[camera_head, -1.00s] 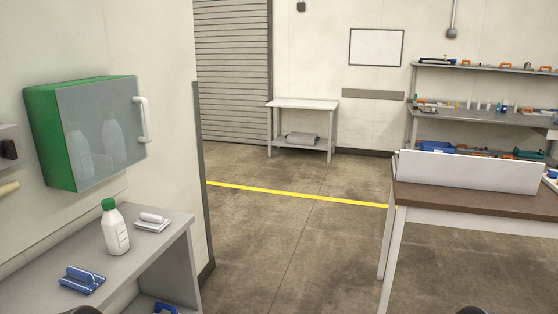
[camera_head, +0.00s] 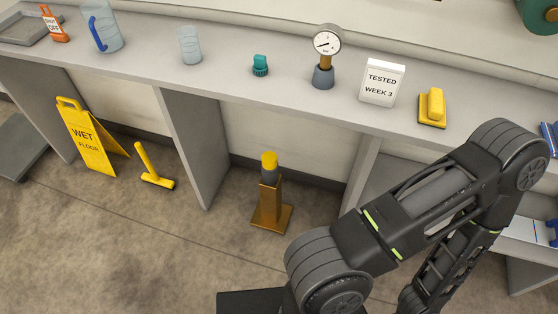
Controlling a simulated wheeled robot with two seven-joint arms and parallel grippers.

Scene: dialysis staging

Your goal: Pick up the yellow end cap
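A round yellow cap (camera_head: 269,160) sits on top of a short grey cylinder on a brass-coloured stand (camera_head: 269,203) on the floor, below the front edge of the bench. It is the thing here that looks most like the yellow end cap. One of my arms, seemingly the right, fills the lower right of the head view, with its links to the right of the stand and apart from it. Neither gripper shows in the head view.
The long grey bench (camera_head: 215,75) holds a pressure gauge (camera_head: 326,45), a teal cap (camera_head: 260,66), a "TESTED WEEK 3" sign (camera_head: 381,83), a yellow block-like item (camera_head: 432,107) and clear vessels.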

